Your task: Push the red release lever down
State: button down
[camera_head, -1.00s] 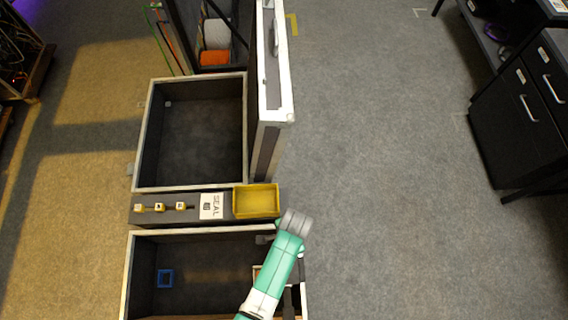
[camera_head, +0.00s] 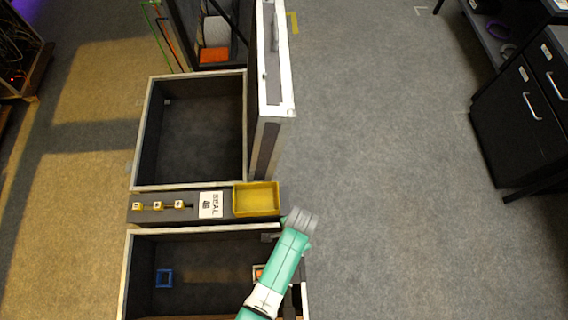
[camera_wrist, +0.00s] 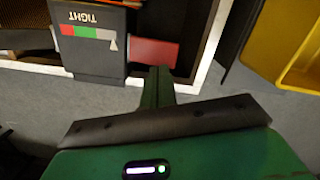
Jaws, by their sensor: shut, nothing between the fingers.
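The red release lever (camera_wrist: 153,52) sticks out to the right from a dark box (camera_wrist: 92,45) in the wrist view. The box carries an upside-down "TIGHT" label and a red, green and grey indicator strip (camera_wrist: 88,33) with a pale pointer. My gripper (camera_wrist: 158,73) is shut and empty. Its green fingertips overlap the lower edge of the lever in this view; I cannot tell whether they touch it. In the head view my green arm reaches over the right edge of the lower open case, and the lever and fingertips cannot be made out.
A yellow tray (camera_head: 256,199) sits on the ledge between two open cases, and also shows in the wrist view (camera_wrist: 298,50). Beside it are a "SEAL" card (camera_head: 210,204) and small yellow blocks (camera_head: 158,206). A blue square frame (camera_head: 164,278) lies in the lower case.

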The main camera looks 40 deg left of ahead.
notch_tip(320, 180, up, 8)
jog(key=w+d+p, duration=0.1)
jog(key=w+p, duration=0.1)
dwell(0.5)
jog(key=shift+r, duration=0.1)
dwell(0.6)
